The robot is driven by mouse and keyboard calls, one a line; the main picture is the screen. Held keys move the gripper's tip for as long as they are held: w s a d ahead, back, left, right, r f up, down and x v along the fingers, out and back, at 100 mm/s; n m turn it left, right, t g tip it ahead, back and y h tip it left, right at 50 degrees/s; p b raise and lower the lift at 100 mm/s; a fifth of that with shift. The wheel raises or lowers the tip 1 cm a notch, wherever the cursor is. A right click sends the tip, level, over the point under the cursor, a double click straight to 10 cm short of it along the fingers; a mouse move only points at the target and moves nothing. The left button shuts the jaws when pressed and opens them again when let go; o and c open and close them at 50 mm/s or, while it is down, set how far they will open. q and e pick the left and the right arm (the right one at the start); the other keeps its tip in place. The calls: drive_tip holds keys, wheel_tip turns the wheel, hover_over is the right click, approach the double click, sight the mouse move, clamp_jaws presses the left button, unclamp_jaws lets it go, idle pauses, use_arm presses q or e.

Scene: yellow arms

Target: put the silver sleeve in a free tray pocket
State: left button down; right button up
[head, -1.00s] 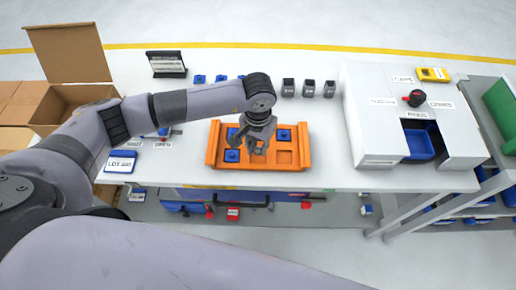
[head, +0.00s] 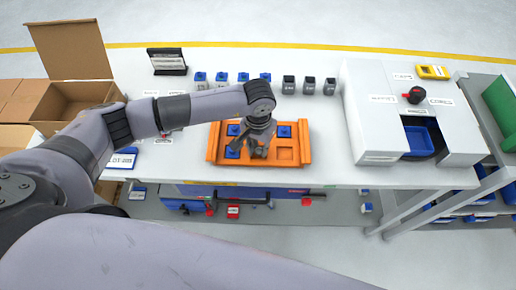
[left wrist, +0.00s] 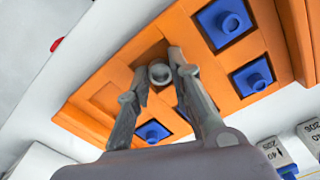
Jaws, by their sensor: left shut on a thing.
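The orange tray (head: 306,143) lies on the white table, and it also fills much of the left wrist view (left wrist: 190,85). Blue pieces sit in several pockets, such as the back right one (head: 284,132). The front right pocket (head: 285,154) is empty. My left gripper (head: 257,155) points down over the front middle of the tray. In the left wrist view its fingers are shut on the silver sleeve (left wrist: 160,73), whose round open end shows between the tips, over a pocket. I cannot tell whether the sleeve touches the pocket floor. My right gripper is out of view.
Several blue-topped pieces (head: 243,77) and three grey blocks (head: 309,86) stand behind the tray. A white housing with a blue bin (head: 418,141) is at the right. A cardboard box (head: 75,97) and a black sign (head: 166,61) are at the left and back.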

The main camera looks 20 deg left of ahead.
use_arm(q)
drive_tip(key=shift+s+f, duration=0.55)
drive_tip(key=shift+f, duration=0.35)
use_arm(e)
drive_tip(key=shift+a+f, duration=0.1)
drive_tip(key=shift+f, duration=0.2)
use_arm(q)
drive_tip(key=c, duration=1.6)
unclamp_jaws()
drive_tip(key=shift+o, duration=0.8)
drive_tip(key=shift+w+f, duration=0.15)
drive_tip(key=shift+w, duration=0.2)
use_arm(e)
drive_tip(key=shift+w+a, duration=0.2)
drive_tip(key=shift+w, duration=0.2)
use_arm(q)
drive_tip(key=shift+r, duration=0.25)
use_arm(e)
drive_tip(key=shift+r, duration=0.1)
